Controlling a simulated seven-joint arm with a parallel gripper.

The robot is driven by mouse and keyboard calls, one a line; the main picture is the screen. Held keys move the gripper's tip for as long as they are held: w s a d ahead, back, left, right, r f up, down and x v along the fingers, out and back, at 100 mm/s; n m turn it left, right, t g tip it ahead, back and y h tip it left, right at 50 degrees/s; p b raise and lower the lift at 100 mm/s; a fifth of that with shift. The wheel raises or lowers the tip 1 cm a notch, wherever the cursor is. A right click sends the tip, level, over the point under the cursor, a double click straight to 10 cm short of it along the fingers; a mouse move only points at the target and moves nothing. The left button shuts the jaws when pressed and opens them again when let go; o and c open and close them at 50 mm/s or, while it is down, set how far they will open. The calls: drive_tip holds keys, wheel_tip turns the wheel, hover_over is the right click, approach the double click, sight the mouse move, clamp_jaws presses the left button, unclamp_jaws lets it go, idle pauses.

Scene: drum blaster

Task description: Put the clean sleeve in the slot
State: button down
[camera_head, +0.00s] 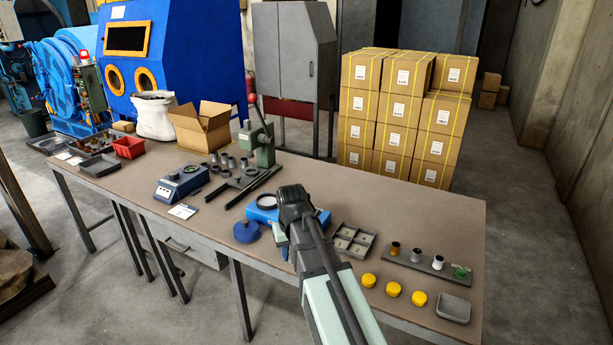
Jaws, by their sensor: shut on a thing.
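My gripper (282,240) is partly hidden behind my own wrist and arm, over the middle of the bench beside a blue device with a round ring (265,204). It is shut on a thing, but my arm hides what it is. A grey strip (427,262) at the right of the bench bears a row of small cylinders: an orange-brown one (395,248), a pale one (417,255), a grey one (438,262) and a green one (461,272). I cannot tell which is the clean sleeve. A grey divided tray (352,241) lies left of the strip; its compartments look shallow.
Yellow caps (393,289) and a small grey tray (453,308) lie near the front right edge. A blue round knob-topped lid (247,231) is left of my gripper. A green press (263,148), dark sleeves (225,164) and a blue scale-like device (181,183) stand further left.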

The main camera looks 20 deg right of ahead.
drive_tip(key=w+d+m, duration=0.1)
drive_tip(key=d+m, duration=0.1)
drive_tip(key=d, duration=1.1)
drive_tip(key=r+n, duration=0.1)
drive_tip(key=n, duration=0.3)
hover_over(370, 225)
drive_tip(key=shift+s+d+f, duration=0.1)
drive_tip(key=shift+f, duration=2.35)
drive_tip(key=shift+s+f, duration=0.1)
drive_tip(key=shift+f, duration=2.3)
drive_tip(key=shift+f, duration=0.1)
drive_tip(key=c, duration=0.8)
unclamp_jaws()
